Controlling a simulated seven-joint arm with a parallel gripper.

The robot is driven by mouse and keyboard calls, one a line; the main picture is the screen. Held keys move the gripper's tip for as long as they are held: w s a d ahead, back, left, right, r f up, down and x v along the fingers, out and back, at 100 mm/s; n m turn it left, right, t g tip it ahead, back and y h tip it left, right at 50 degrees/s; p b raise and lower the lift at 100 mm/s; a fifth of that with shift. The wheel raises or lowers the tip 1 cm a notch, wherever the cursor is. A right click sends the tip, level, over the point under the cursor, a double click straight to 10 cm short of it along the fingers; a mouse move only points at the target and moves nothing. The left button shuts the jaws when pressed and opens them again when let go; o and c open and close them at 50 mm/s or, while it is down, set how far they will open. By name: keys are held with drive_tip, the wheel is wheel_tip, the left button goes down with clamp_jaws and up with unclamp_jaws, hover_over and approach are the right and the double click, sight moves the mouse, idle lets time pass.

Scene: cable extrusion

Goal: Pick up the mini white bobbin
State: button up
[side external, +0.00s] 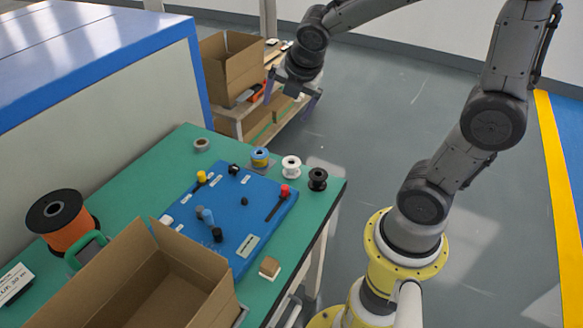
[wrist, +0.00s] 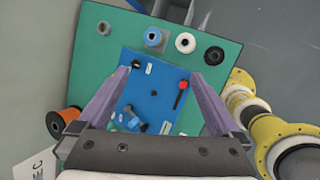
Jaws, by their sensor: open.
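My gripper (side external: 296,101) is open and empty, high above the table's far edge in the side view. In the wrist view its two purple fingers (wrist: 165,76) are spread wide over the blue board. Nothing is between them but the view of the board below. The white bobbin is not touched by my gripper.
A blue board (side external: 230,195) with pegs lies in front. An open cardboard box (side external: 140,262) and orange spool (side external: 66,222) occupy the near left. A grey ring (side external: 201,145) lies at the back.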

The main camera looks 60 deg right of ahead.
wheel_tip(320, 180, down, 6)
drive_tip(key=w+d+f+n+g, duration=0.1)
drive_tip(key=w+d+n+g, duration=0.1)
drive_tip(key=w+d, duration=0.1)
drive_tip(key=g, duration=0.1)
approach(292, 161)
wheel_tip(292, 161, down, 4)
drive_tip(key=shift+a+r, duration=0.1)
drive_tip(key=shift+a, duration=0.05)
drive_tip(key=shift+x, duration=2.75)
drive_tip(key=c, duration=1.4)
drive_tip(key=shift+r, duration=0.2)
